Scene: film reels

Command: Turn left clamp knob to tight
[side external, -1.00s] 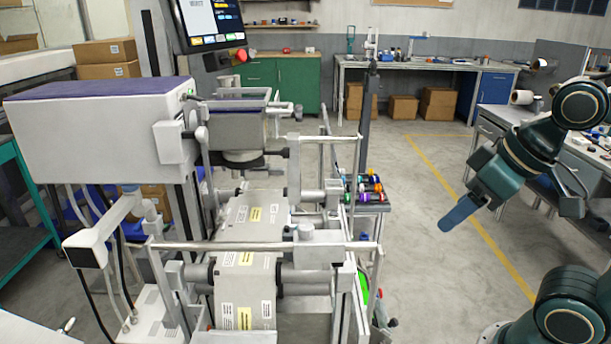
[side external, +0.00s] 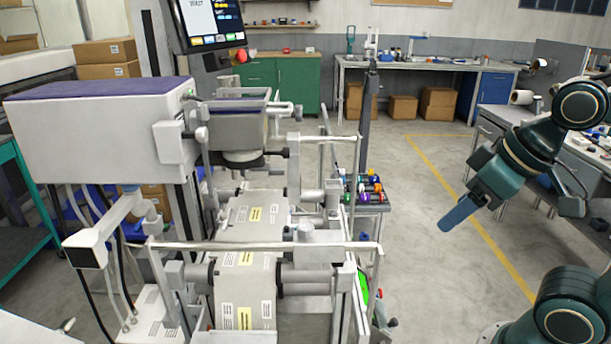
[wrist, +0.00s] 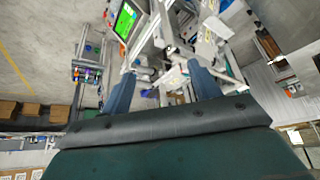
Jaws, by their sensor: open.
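The reel machine (side external: 250,112) stands left of centre, with a pale printed web (side external: 245,275) running over its rollers (side external: 305,281). I cannot tell for certain which part is the left clamp knob. A small dark knob-like part (side external: 384,321) shows at the machine's lower right, and a small grey block (side external: 305,233) sits on the front crossbar. My gripper (side external: 446,227) hangs in free air right of the machine, pointing down and left, touching nothing. In the wrist view its two blue fingers (wrist: 163,85) are apart and empty, with machine parts beyond them.
A screen (side external: 209,22) with a red button (side external: 239,55) stands above the machine. A rack of coloured rolls (side external: 366,187) stands behind its right side. A green-lit panel (wrist: 125,19) shows in the wrist view. The floor (side external: 432,275) between gripper and machine is clear.

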